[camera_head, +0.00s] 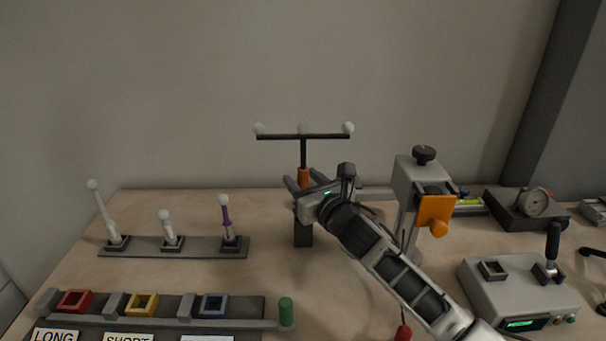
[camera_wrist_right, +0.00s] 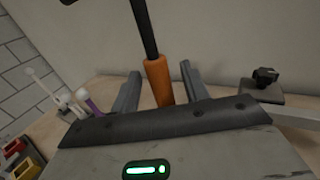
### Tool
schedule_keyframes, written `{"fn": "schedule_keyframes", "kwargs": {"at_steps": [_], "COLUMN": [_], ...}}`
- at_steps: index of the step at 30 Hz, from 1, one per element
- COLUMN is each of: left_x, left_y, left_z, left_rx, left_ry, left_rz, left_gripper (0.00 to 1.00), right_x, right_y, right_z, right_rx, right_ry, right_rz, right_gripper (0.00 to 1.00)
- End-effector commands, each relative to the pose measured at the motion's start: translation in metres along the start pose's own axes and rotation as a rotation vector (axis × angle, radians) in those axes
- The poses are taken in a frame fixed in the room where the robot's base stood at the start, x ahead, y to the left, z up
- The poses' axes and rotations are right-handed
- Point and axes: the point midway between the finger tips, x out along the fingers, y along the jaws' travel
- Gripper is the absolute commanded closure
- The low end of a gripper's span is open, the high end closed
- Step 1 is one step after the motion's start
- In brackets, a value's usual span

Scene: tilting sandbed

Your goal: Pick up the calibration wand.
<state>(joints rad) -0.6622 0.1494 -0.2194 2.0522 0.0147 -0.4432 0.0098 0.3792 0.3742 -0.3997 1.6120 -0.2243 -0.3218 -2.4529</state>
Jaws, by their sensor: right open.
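The calibration wand (camera_head: 303,152) stands upright, a black T-shaped bar with several pale balls along its top and an orange grip below. Its lower end is at a dark block (camera_head: 303,236), partly hidden behind my right gripper. My right gripper (camera_head: 301,182) is open at the orange grip. In the right wrist view the orange grip (camera_wrist_right: 158,82) stands between the two open fingers (camera_wrist_right: 160,88), with visible gaps beside it. The black shaft rises above it out of the picture. My left gripper is not in view.
A rack (camera_head: 172,249) with several ball-tipped sticks is at left. A tray (camera_head: 245,308) with red, yellow and blue sockets lies in front of it. A grey stand (camera_head: 407,195) with an orange plate is close right of my gripper. A grey control box (camera_head: 520,300) is at right.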

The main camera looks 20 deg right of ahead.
Motion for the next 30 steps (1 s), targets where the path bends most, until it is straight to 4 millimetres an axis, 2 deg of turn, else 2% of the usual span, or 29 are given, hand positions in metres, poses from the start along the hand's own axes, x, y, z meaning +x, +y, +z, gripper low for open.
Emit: {"fn": "schedule_keyframes", "kwargs": {"at_steps": [8, 9, 13, 14, 23, 26, 30], "left_x": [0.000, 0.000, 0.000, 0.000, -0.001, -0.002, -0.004], "left_y": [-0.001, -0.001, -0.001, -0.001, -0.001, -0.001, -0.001], "left_z": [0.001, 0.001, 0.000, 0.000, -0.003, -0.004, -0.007], "left_rx": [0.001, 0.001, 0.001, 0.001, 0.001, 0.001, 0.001], "left_ry": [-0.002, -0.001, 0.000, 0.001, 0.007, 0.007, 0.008], "left_rz": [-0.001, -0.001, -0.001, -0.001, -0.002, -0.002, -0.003], "left_gripper": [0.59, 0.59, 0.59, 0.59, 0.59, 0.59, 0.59], "right_x": [0.006, 0.006, 0.005, 0.005, 0.005, 0.006, 0.006], "right_y": [0.000, 0.000, 0.000, 0.000, 0.000, -0.001, -0.001], "right_z": [0.000, 0.000, 0.000, 0.000, 0.002, 0.012, 0.039], "right_rx": [0.000, 0.000, 0.000, 0.000, -0.001, -0.003, -0.006], "right_ry": [0.000, 0.000, 0.000, 0.000, -0.002, -0.005, -0.008], "right_rz": [0.000, 0.000, 0.000, 0.000, 0.000, 0.001, 0.001], "right_gripper": [0.55, 0.57, 0.94, 0.97, 0.97, 0.97, 0.97]}}
